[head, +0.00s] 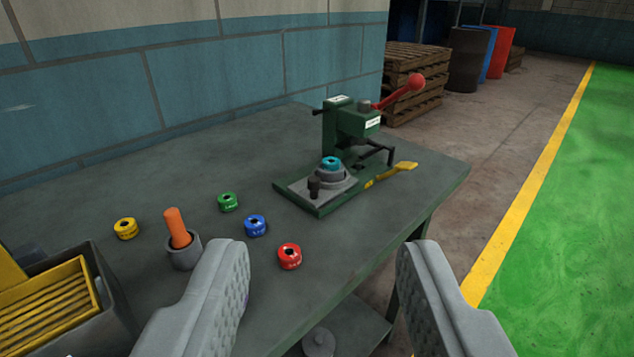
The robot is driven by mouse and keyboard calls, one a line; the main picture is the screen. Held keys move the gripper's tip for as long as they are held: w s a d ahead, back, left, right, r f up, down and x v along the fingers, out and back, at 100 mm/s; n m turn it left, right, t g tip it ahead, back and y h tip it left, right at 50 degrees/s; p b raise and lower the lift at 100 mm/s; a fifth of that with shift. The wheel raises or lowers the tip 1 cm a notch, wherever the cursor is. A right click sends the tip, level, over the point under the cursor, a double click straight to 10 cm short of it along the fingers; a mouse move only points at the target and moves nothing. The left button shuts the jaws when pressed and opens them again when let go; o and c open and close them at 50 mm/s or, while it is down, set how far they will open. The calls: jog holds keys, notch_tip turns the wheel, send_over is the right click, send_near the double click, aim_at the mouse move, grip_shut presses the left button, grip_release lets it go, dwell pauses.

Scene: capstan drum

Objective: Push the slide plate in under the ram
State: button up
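The slide plate (298,187) is a flat grey plate on the green base of the press, toward its front left. A dark upright knob (314,187) stands on the plate. A grey round holder (333,178) on it carries a teal ring (331,163). The ram (362,106) is in the green press head, behind and right of the ring; its lower end is hard to make out. A lever with a red ball (416,81) rises to the right. My gripper (325,258) is open and empty, its two grey fingers wide apart, in front of the press and touching nothing.
Yellow (126,229), green (228,202), blue (255,225) and red (289,256) rings lie on the grey table (200,150). An orange-handled tool (177,227) stands in a grey cup. A yellow brush (391,174) lies right of the press. A bin (95,305) is at lower left.

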jog(key=w+r+g, duration=0.1)
jog(key=w+g, duration=0.5)
jog(key=w, duration=1)
jog(key=g, duration=0.6)
send_near(314, 178)
jog(key=x, duration=0.8)
jog(key=shift+f, duration=0.2)
jog(key=shift+g, duration=0.3)
grip_shut()
